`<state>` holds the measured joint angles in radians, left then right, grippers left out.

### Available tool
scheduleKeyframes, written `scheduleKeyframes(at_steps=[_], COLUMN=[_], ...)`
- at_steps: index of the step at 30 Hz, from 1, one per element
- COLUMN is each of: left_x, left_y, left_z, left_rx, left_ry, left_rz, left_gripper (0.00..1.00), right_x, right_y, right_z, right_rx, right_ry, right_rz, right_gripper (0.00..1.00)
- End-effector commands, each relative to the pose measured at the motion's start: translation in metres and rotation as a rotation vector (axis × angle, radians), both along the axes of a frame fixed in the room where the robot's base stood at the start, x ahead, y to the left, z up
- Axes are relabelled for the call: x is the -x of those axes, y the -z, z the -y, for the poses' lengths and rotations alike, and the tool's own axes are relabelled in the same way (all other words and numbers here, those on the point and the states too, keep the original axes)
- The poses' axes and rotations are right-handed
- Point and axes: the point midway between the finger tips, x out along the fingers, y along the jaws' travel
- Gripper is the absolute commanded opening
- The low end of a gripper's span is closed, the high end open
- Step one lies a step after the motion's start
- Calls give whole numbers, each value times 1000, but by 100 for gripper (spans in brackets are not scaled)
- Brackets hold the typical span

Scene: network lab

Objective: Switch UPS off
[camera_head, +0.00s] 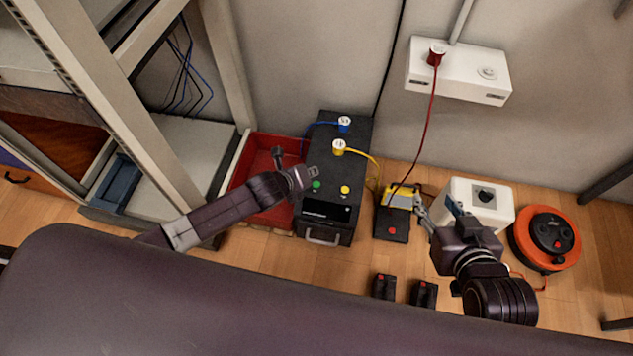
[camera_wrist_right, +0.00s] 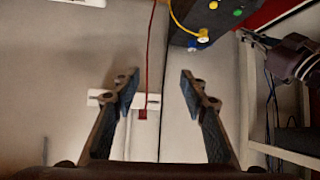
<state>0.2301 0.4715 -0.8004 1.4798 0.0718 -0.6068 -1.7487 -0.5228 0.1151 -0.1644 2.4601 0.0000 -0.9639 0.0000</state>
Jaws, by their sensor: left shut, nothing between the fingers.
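The UPS (camera_head: 350,190) is a black box on the floor against the wall. Its top has a green button (camera_head: 316,185), a yellow button (camera_head: 345,189), and white-topped plugs with blue and yellow cables. My left gripper (camera_head: 311,172) is shut and empty, over the left part of the UPS near the green button; I cannot tell whether it touches. My right gripper (camera_head: 440,208) is open and empty, right of the UPS and in front of the white box. In the right wrist view, its fingers (camera_wrist_right: 157,88) are apart, and part of the UPS (camera_wrist_right: 190,12) shows at the top.
A red bin (camera_head: 240,170) stands left of the UPS. To its right are a black box with a red button (camera_head: 391,227), a white box (camera_head: 500,205) and an orange cable reel (camera_head: 523,235). A red cable hangs from the wall socket (camera_head: 460,75). Two small black boxes lie in front.

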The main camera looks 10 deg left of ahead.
Motion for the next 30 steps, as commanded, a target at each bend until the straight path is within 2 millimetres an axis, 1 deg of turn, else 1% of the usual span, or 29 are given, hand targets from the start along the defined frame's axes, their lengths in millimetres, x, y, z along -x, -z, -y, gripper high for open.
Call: scheduleKeyframes(at_steps=[12, 21, 24, 30], left_x=[0, 0, 0, 0], left_y=[-8, -12, -13, -12], left_z=[0, 0, 0, 0], left_rx=[-1, -1, -1, 0], left_ry=[1, 1, 1, 0], left_rz=[0, 0, 0, 0], left_gripper=[0, 0, 0, 0], right_x=[32, 56, 60, 61], right_y=[27, 43, 46, 47], right_z=[12, 20, 22, 22], right_rx=[39, 65, 69, 69], right_ry=[13, 22, 23, 24], right_rz=[-176, -292, -311, -315], right_gripper=[40, 40, 40, 40])
